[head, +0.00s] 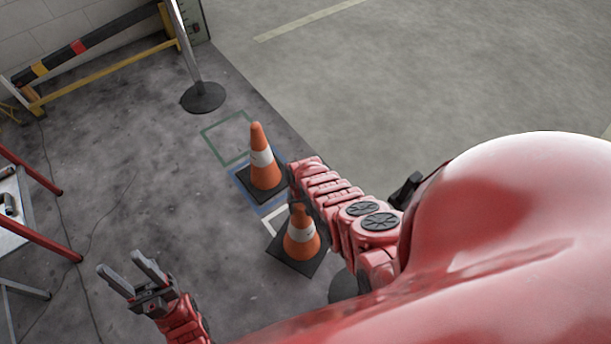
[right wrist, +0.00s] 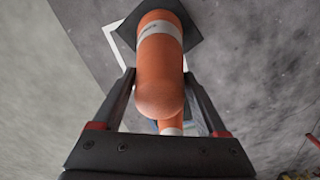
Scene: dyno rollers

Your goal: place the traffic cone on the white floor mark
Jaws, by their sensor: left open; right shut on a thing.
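An orange traffic cone (head: 301,242) with a white band and dark square base is in my right gripper (head: 295,204), which is mostly hidden behind my arm in the head view. In the right wrist view the two fingers close on the sides of the cone (right wrist: 160,75). The white floor mark (head: 274,220) shows as an outline partly covered by the cone's base; its edge also shows in the right wrist view (right wrist: 113,42). I cannot tell whether the base touches the floor. My left gripper (head: 123,268) is open and empty, at lower left.
A second cone (head: 262,160) stands on a blue floor mark (head: 240,187), close to the held cone. A green floor mark (head: 206,139) lies beyond it. A post with a round base (head: 203,98), a yellow-black barrier (head: 85,48) and a red-legged table (head: 32,240) stand left.

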